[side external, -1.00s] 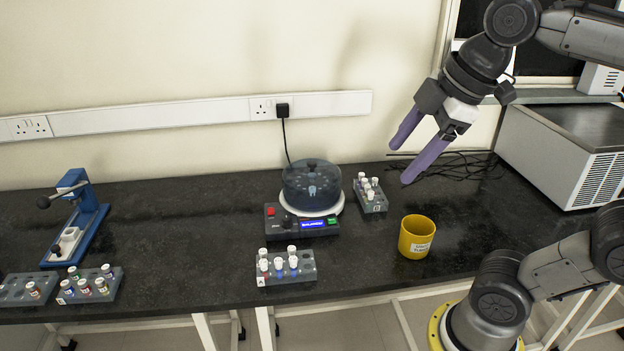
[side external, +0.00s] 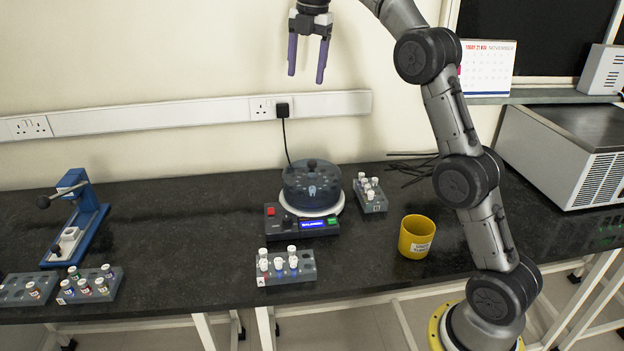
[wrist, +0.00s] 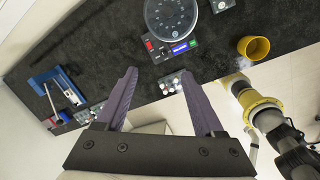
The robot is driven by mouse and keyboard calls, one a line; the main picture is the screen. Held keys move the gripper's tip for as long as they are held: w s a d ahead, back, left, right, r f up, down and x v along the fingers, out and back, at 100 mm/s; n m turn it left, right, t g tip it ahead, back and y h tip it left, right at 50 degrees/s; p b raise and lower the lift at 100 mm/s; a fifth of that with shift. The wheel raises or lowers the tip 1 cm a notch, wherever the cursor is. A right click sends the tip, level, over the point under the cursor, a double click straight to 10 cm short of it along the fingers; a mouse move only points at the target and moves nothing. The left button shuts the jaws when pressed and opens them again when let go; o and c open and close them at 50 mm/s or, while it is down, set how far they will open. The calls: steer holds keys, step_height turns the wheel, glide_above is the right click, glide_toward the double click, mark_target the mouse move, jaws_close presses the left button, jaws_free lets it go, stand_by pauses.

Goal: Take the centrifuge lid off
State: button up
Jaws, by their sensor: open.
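The centrifuge (side external: 303,226) stands in the middle of the black bench, with a red button, a blue display and a green button on its front. Its dark translucent lid (side external: 311,184) sits on top and has a round dark knob (side external: 311,163) in its middle. The lid also shows at the top of the wrist view (wrist: 170,18). My gripper (side external: 306,78) is open and empty, with purple fingers pointing down, well above the lid in the side view. In the wrist view my gripper's fingers (wrist: 160,85) are spread apart with nothing between them.
A rack of white-capped tubes (side external: 286,268) stands in front of the centrifuge and another rack (side external: 370,194) to its right. A yellow cup (side external: 416,237) is farther right. A blue press-like device (side external: 76,220) and more tube racks (side external: 90,287) are at the left.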

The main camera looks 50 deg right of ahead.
steer(key=w+d+f+g, duration=0.1)
steer(key=w+d+f, duration=0.45)
steer(key=f, duration=0.35)
steer(key=m+g, duration=0.1)
glide_above(312, 162)
step_height(312, 162, down, 6)
steer(key=shift+y, duration=0.3)
steer(key=f, duration=0.8)
steer(key=shift+a, duration=0.2)
steer(key=shift+s+d+f, duration=0.1)
steer(key=shift+d+f, duration=0.05)
steer(key=shift+f, duration=2.5)
jaws_close()
